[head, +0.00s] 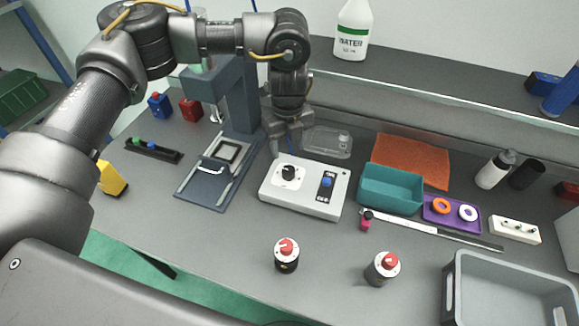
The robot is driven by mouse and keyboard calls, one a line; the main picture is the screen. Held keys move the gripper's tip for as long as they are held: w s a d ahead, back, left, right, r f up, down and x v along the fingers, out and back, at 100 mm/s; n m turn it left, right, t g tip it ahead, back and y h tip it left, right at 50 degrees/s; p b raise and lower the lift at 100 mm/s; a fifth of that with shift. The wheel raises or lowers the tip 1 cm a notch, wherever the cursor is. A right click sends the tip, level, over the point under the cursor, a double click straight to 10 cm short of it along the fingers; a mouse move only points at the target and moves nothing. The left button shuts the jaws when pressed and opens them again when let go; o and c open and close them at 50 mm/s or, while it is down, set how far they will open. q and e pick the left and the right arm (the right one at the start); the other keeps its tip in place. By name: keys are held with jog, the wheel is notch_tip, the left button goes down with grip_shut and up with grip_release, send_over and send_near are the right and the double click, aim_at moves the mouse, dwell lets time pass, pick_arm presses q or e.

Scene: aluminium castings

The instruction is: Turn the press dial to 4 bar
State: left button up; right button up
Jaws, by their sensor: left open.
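A light grey control box (306,202) stands on the bench in front of the press. A round black dial (289,172) on a white scale sits at the left of its top. The scale markings are too small to read, so I cannot tell the dial's setting. My left gripper (288,152) is open just above and behind the dial, its fingers pointing down. It appears apart from the dial, with nothing visible between the fingers. The dark blue press (240,92) stands behind, partly hidden by my left arm. My right gripper does not show.
A black panel with a blue button (327,182) is on the box's right side. A teal bin (391,188) stands to its right. A grey crate (452,285) is at front right.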

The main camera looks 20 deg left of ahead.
aim_at(288, 169)
pick_arm(q)
notch_tip(288, 169, down, 10)
jog(key=shift+w+r+p, duration=0.1)
jog(key=shift+r+p, duration=0.15)
jog(key=shift+p, duration=0.35)
jog(key=c, duration=1)
